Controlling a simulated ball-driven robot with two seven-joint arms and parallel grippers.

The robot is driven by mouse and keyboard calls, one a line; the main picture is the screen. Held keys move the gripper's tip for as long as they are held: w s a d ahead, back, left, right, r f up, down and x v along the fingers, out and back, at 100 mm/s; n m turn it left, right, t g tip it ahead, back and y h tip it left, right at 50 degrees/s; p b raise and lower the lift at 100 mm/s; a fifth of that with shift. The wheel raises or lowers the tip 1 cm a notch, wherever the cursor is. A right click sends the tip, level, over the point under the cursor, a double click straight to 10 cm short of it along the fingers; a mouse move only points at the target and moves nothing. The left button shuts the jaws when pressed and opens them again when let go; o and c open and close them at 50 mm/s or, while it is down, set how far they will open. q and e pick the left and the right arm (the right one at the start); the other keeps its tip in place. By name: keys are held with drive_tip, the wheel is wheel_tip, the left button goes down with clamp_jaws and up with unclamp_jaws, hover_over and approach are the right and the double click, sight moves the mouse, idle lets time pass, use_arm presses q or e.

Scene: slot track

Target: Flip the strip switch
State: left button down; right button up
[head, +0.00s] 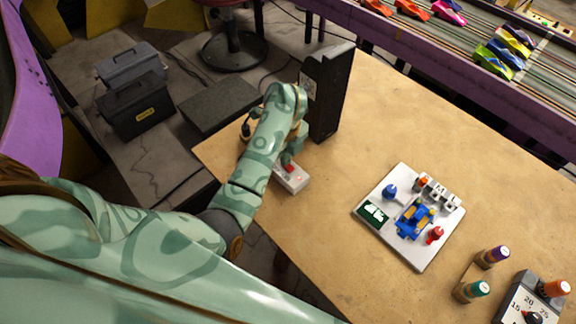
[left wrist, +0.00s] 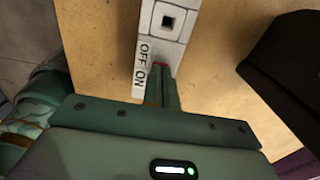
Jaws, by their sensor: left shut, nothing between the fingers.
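The power strip (head: 292,180) is a pale block on the wooden table, near its left edge. A small red switch (head: 289,168) shows on it. In the left wrist view the strip (left wrist: 165,22) is white, with a dark square socket and an OFF ON label (left wrist: 143,65). My left gripper (head: 287,158) is shut and empty, fingers pointing down at the strip. In the left wrist view its fingertips (left wrist: 160,80) are at the red switch and cover most of it. I cannot tell whether they touch it or which way it is set. My right gripper is out of view.
A tall black box (head: 328,95) stands just beyond the strip. A white board (head: 410,218) with coloured parts lies to the right. Bottles (head: 492,256) and a grey device (head: 530,300) are at lower right. The table (head: 440,130) between has free room. A toy car track runs behind.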

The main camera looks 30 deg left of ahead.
use_arm(q)
drive_tip(key=shift+f, duration=0.25)
drive_tip(key=shift+s+r, duration=0.1)
wheel_tip(320, 180, up, 7)
drive_tip(key=p, duration=0.5)
drive_tip(key=shift+p, duration=0.4)
drive_tip(key=shift+a, duration=0.1)
